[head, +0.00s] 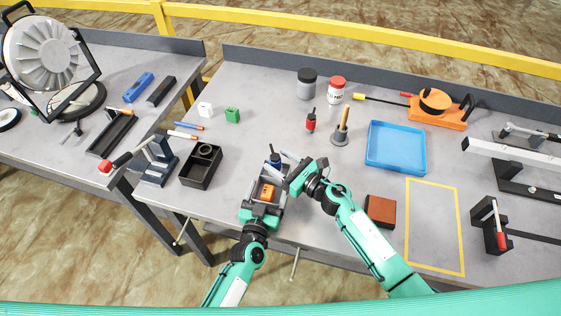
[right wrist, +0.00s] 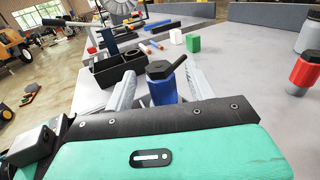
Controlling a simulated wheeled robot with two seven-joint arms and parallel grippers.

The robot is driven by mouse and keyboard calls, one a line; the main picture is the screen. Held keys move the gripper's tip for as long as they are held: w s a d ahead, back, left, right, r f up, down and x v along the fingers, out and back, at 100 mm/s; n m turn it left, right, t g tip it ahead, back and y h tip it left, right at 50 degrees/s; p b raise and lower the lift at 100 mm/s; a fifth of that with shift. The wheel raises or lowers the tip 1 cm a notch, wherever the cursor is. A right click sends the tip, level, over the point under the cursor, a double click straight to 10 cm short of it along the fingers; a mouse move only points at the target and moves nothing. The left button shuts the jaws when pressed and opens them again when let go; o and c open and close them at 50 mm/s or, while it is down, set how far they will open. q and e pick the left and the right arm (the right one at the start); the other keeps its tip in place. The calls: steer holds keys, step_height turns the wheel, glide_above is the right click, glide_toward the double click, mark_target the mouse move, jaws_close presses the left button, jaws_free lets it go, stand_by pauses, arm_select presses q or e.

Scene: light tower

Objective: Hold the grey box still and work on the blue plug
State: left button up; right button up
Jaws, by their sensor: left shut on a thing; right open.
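The grey box (head: 254,189) sits near the front edge of the table in the head view, with an orange part inside it. My left gripper (head: 260,212) is shut on its near end. The blue plug (head: 275,162) stands at the far end of the box. In the right wrist view the blue plug (right wrist: 163,91) is upright, with a black hexagonal top and a short dark lever pointing up right. My right gripper (head: 286,166) is open, with one finger on each side of the plug. Gaps show between fingers and plug. The plug's base is hidden.
A black bin (head: 201,166) stands left of the box. A plunger-like tool (head: 341,126), a red bottle (head: 311,122) and a blue tray (head: 395,147) lie beyond and to the right. A brown block (head: 380,210) is near my right forearm. The table middle is fairly clear.

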steer(key=v, duration=1.2)
arm_select(q)
steer(key=o, duration=1)
steer(key=shift+o, duration=0.2)
steer(key=v, duration=1.2)
